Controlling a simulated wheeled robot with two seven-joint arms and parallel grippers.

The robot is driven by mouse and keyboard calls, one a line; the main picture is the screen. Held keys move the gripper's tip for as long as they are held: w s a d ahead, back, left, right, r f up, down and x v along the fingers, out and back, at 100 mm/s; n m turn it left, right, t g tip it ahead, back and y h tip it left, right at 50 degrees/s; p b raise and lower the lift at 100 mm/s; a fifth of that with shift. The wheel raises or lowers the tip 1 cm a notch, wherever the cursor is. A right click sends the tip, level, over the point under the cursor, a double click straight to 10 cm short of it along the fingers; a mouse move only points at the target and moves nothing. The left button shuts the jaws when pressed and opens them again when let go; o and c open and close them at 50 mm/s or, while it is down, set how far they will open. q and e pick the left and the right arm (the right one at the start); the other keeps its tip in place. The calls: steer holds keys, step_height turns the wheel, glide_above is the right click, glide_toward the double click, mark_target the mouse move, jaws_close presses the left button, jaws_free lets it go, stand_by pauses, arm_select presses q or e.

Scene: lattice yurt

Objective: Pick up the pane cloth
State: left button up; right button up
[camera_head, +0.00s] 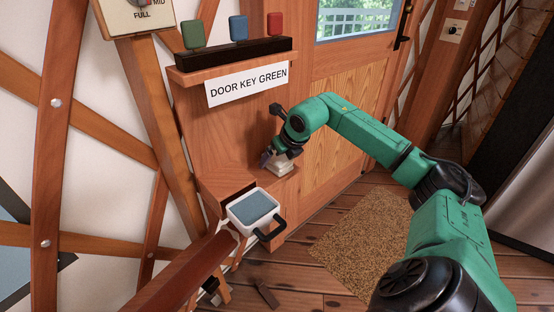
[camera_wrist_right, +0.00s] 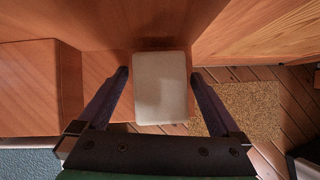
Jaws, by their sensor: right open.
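The pane cloth (camera_head: 281,168) appears to be the pale cream, folded, rounded block on the wooden ledge below the sign. It also shows in the right wrist view (camera_wrist_right: 160,90), upright in the picture between the two fingers. My right gripper (camera_head: 268,157) is at the cloth in the head view, and its wrist covers part of it. In the right wrist view my right gripper (camera_wrist_right: 160,73) is open, one finger on each side of the cloth, with small visible gaps. I cannot tell how far the fingertips are above the ledge. My left gripper is not in view.
A white square container (camera_head: 232,215) with a blue-grey top and dark handle stands to the front left. A shelf (camera_head: 185,76) above holds green, blue and red blocks over the sign "DOOR KEY GREEN" (camera_head: 247,87). A door (camera_head: 345,110) and brown mat (camera_head: 365,240) are to the right.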

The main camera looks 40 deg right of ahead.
steer(key=shift+s+r, duration=0.1)
steer(key=c, duration=1.2)
steer(key=shift+c, duration=0.2)
